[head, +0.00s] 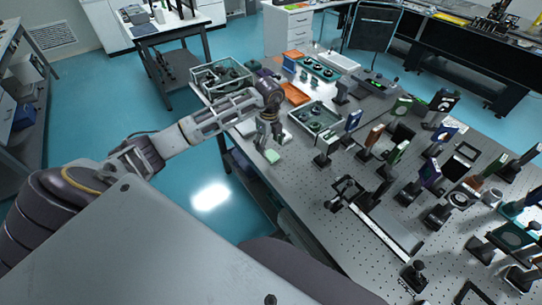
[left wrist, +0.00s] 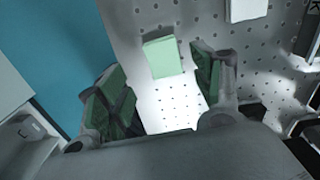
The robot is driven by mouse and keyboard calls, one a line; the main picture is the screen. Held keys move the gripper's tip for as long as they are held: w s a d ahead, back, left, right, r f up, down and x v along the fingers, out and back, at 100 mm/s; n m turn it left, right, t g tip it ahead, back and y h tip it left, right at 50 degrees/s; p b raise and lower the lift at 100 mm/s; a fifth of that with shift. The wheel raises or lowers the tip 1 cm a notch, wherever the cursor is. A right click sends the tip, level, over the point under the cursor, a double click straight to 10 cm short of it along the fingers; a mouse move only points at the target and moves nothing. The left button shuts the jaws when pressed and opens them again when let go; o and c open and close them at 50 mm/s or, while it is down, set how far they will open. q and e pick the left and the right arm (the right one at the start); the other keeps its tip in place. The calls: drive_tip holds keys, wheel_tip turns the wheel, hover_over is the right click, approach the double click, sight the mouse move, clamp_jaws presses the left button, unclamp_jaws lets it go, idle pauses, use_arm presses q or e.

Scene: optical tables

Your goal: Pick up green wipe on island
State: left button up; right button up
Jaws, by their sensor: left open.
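The green wipe (head: 272,156) is a small pale green square lying near the left edge of the optical table (head: 300,185). In the left wrist view the wipe (left wrist: 162,57) lies flat on the perforated top, ahead of the fingertips and between their lines. My left gripper (head: 267,143) is just above and beside the wipe, pointing down. In the left wrist view the gripper's (left wrist: 160,85) two green-padded fingers are spread apart with nothing between them. I cannot tell from the head view whether a finger touches the wipe. My right gripper is not in view.
A bin of green-topped parts (head: 315,118) stands right of the left gripper, and another bin (head: 220,76) stands behind it. Several post-mounted optics, such as a blue one (head: 353,122), crowd the table to the right. A white item (left wrist: 247,9) lies beyond the wipe.

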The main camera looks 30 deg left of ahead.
sight(271, 154)
use_arm(q)
drive_tip(key=shift+f, duration=0.1)
drive_tip(key=shift+w+d+f+p, duration=0.1)
drive_tip(key=shift+f+p, duration=0.2)
drive_tip(key=shift+f, duration=1)
drive_tip(key=shift+w+d+f+p, duration=0.1)
drive_tip(key=shift+f+p, duration=0.2)
drive_tip(key=shift+f, duration=0.95)
drive_tip(key=c, duration=0.8)
